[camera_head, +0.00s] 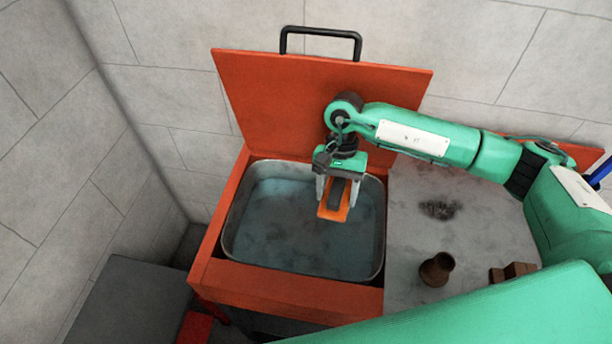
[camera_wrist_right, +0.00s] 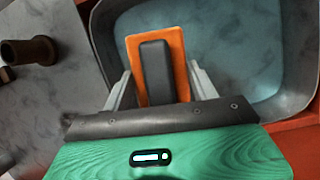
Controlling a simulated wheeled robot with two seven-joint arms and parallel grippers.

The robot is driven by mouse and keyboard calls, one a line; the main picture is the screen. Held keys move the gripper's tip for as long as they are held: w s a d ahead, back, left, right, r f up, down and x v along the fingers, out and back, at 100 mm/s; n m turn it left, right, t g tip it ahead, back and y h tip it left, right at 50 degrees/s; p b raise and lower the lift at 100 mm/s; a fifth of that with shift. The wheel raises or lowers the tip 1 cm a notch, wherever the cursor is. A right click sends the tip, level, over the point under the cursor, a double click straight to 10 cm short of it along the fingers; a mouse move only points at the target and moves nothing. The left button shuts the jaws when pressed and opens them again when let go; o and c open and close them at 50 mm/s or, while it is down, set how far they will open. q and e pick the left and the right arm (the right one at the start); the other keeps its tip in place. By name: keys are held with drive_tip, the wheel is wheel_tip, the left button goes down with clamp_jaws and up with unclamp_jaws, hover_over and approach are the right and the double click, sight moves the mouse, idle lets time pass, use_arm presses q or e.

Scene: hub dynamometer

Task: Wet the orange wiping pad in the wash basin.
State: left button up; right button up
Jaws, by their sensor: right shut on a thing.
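The orange wiping pad (camera_head: 335,212) has a dark block-shaped handle on its back. My right gripper (camera_head: 339,195) is shut on the pad's dark handle and holds the pad over the wash basin, near its right side. In the right wrist view the pad (camera_wrist_right: 178,45) shows between the two fingers of the gripper (camera_wrist_right: 155,88). The wash basin (camera_head: 232,222) is a metal tub with bluish, cloudy water. I cannot tell whether the pad's underside touches the water. My left gripper does not show.
The orange cabinet's lid (camera_head: 270,100) with a black handle (camera_head: 320,32) stands open behind the basin. A dark grey box (camera_head: 125,300) stands at lower left.

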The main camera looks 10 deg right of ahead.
drive_tip(key=w+a+m+t+y+p, duration=0.1)
drive_tip(key=w+a+m+p, duration=0.15)
drive_tip(key=m+p, duration=0.4)
drive_tip(key=w+a+m+t+y+p, duration=0.15)
drive_tip(key=a+m+p, duration=0.25)
drive_tip(key=m, duration=0.6)
wheel_tip(320, 180, down, 11)
drive_tip(key=b, duration=0.7)
drive_tip(key=shift+s+d, duration=0.15)
drive_tip(key=shift+s, duration=0.05)
drive_tip(key=shift+r, duration=0.15)
wheel_tip(320, 180, up, 8)
drive_tip(key=p, duration=0.4)
drive_tip(key=shift+r, duration=0.15)
idle(2.1)
